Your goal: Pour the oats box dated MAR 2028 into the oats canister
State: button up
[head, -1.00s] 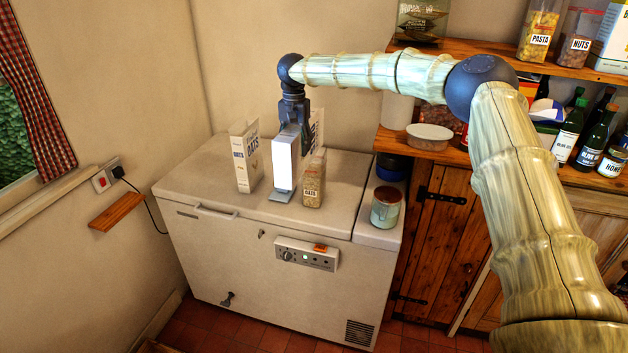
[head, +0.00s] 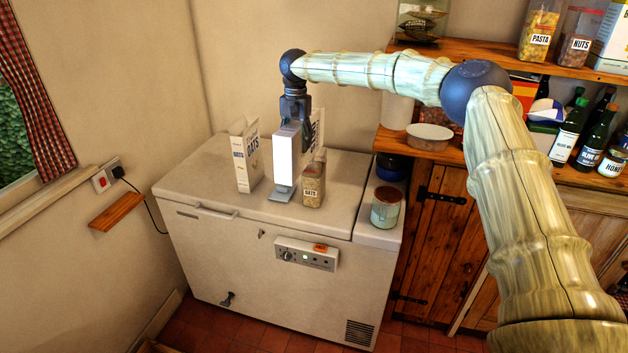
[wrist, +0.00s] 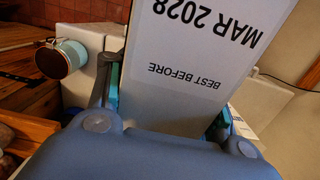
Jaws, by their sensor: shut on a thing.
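My gripper (head: 297,140) is shut on a white oats box (head: 286,160), held upright above the freezer lid, with part of its OATS print showing behind the fingers. In the wrist view the held box (wrist: 185,65) fills the space between the fingers, and its label reads BEST BEFORE MAR 2028, upside down. The oats canister (head: 313,185), clear with oats inside and an OATS label, stands on the lid just right of the held box. A second oats box (head: 247,160) stands upright on the lid to the left. The gripper's fingers partly hide the held box.
The chest freezer (head: 215,185) has free lid space at the left and back. A jar (head: 386,207) stands on its right end. A pine shelf (head: 440,150) with bottles and a tub (head: 430,137) is at the right. A wall socket (head: 105,177) is at the left.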

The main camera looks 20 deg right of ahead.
jog(key=shift+w+d+r+g, duration=0.2)
jog(key=shift+w+r+g, duration=0.05)
jog(key=shift+r+g, duration=0.2)
dwell(0.6)
jog(key=shift+s+a+f+t+b, duration=0.15)
jog(key=shift+f+t+b, duration=0.1)
jog(key=shift+f+b, duration=0.25)
jog(key=shift+s+a+f+t+b, duration=0.1)
jog(key=shift+s+f+t+b, duration=0.15)
jog(key=shift+b, duration=0.4)
jog(key=shift+s+a+f+t+h+b, duration=0.25)
jog(key=shift+f+t+b, duration=0.2)
jog(key=shift+f+b, duration=0.35)
jog(key=shift+r, duration=0.2)
jog(key=s+f+t+h+b, duration=0.1)
jog(key=f+b, duration=0.1)
jog(key=b, duration=0.1)
jog(key=a+f+t+h+b, duration=0.1)
jog(key=f+b, duration=0.2)
jog(key=s+f+t+h+b, duration=0.1)
jog(key=f+t+b, duration=0.1)
jog(key=f+b, duration=0.1)
jog(key=shift+s+a+b, duration=0.3)
jog(key=shift+s+a, duration=0.05)
jog(key=shift+a, duration=0.05)
